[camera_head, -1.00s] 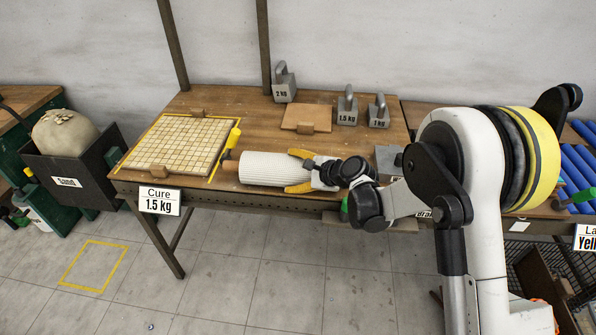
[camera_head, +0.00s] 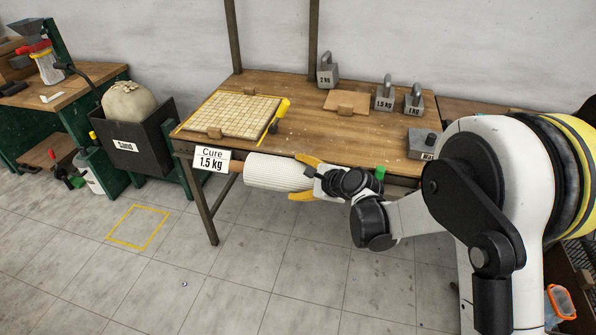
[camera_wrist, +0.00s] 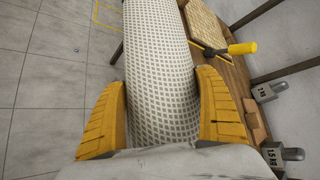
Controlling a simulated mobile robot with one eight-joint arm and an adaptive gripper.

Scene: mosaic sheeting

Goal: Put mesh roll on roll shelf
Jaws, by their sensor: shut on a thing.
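The mesh roll (camera_head: 277,172) is a white cylinder of perforated mesh with a brown core end showing at its left. My gripper (camera_head: 306,178) has its yellow fingers shut on the right end of the roll. In the head view it holds the roll roughly level, in front of the table's front edge. In the wrist view the roll (camera_wrist: 160,75) runs away from me between the two yellow fingers (camera_wrist: 163,115), one on each side. I cannot make out a roll shelf in these frames.
The wooden table (camera_head: 300,125) bears a tile sheet (camera_head: 232,113), a yellow-handled tool (camera_head: 281,110) and several grey weights (camera_head: 384,97). A "Cure 1.5 kg" sign (camera_head: 212,159) hangs at its front. A black sand bin (camera_head: 140,145) stands at left. The floor (camera_head: 170,270) in front is clear.

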